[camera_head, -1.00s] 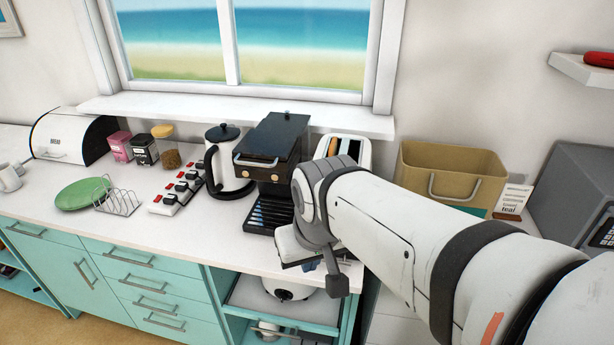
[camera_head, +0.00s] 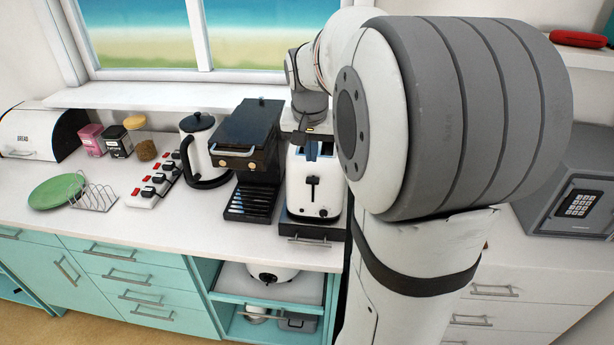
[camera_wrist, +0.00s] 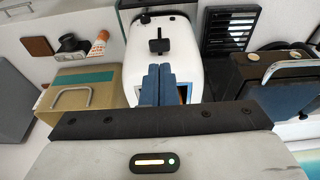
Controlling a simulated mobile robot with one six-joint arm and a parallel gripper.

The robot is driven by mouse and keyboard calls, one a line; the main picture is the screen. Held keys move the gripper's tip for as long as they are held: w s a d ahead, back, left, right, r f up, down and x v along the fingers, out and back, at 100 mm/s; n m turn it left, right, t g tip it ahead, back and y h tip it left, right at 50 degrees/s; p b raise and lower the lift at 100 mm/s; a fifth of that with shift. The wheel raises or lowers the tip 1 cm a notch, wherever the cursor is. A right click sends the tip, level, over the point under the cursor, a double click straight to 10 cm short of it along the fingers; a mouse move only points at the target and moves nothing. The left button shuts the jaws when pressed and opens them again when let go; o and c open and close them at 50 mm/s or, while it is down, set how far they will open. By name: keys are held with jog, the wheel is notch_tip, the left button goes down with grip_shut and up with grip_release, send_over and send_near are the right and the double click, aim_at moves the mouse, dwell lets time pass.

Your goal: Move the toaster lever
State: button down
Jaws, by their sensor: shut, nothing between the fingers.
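The white toaster (camera_head: 302,203) stands on a dark tray on the counter, its front toward me. Its black lever (camera_head: 312,181) sits high on the front face, above a dial. In the wrist view the toaster (camera_wrist: 180,62) fills the centre, with the T-shaped lever (camera_wrist: 160,46) beyond my fingertips. My gripper (camera_head: 318,154) is over the toaster's top, partly hidden by my arm. In the wrist view my gripper's blue fingers (camera_wrist: 158,70) are together, empty, over the slots end and apart from the lever in the picture. Whether they touch the toaster I cannot tell.
A black coffee machine (camera_head: 248,140) stands close at the toaster's left, with a kettle (camera_head: 204,155) and a switched power strip (camera_head: 155,184) beyond. A tan bin (camera_wrist: 88,98) and a grey safe (camera_head: 570,205) stand on the other side. The window sill (camera_head: 180,97) is behind.

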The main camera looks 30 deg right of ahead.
aim_at(312, 180)
jog(key=shift+f, duration=0.1)
jog(key=shift+b+x, duration=2.1)
jog(key=shift+x, duration=1.35)
notch_tip(312, 180, down, 6)
jog(key=s+a+b, duration=0.1)
jog(key=s+b, duration=0.1)
jog(key=b, duration=0.3)
jog(key=shift+s+a, duration=0.25)
jog(key=shift+a, duration=0.1)
jog(key=v, duration=0.8)
jog(key=shift+b, duration=0.4)
